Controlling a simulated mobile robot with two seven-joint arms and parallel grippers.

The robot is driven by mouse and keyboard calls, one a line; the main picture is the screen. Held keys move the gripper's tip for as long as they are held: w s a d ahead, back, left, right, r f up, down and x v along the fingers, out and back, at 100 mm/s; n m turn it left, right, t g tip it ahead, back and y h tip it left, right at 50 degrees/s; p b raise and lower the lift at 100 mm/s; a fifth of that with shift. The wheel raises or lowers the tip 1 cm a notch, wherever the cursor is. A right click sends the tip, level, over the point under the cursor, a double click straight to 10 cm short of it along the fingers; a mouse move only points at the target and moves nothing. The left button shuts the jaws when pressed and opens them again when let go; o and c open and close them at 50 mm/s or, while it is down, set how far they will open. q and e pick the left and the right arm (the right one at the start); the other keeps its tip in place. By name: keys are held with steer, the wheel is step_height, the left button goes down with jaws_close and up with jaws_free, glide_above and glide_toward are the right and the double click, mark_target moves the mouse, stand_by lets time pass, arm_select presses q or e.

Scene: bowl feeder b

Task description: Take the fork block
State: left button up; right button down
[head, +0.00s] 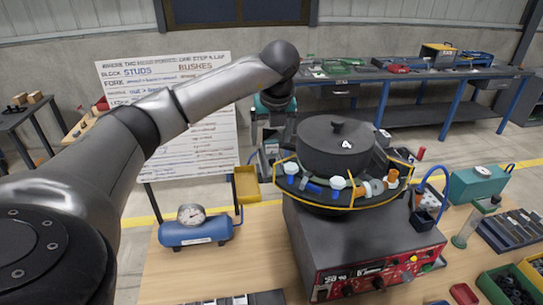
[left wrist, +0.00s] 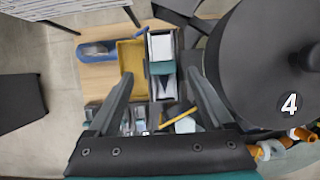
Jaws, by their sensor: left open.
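My left gripper (head: 272,140) hangs behind the left side of the bowl feeder in the head view, partly hidden by the feeder. In the left wrist view my left gripper (left wrist: 158,74) is open, its two dark fingers wide apart. Between and beyond the fingertips is a dark and teal piece with pale faces (left wrist: 161,47). It looks block-like, but I cannot tell for sure that it is the fork block. Nothing is visibly clamped between the fingers. My right gripper is not in view.
The dark bowl feeder lid (head: 335,145), marked 4, also stands close right of the fingers in the left wrist view (left wrist: 262,65). A yellow bin (head: 247,184) and blue air tank (head: 195,231) are to the left. A red control panel (head: 375,276) is in front.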

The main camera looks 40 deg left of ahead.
mark_target(272, 149)
arm_select(q)
steer(key=x, duration=0.2)
steer(key=d+p+x, duration=0.1)
steer(key=x, duration=0.1)
steer(key=shift+s+a+f, duration=0.1)
steer(key=shift+s+f, duration=0.05)
steer(key=shift+f, duration=0.1)
steer(key=shift+w+a+f, duration=0.2)
steer(key=shift+f, duration=0.4)
jaws_close()
steer(key=shift+r, duration=0.1)
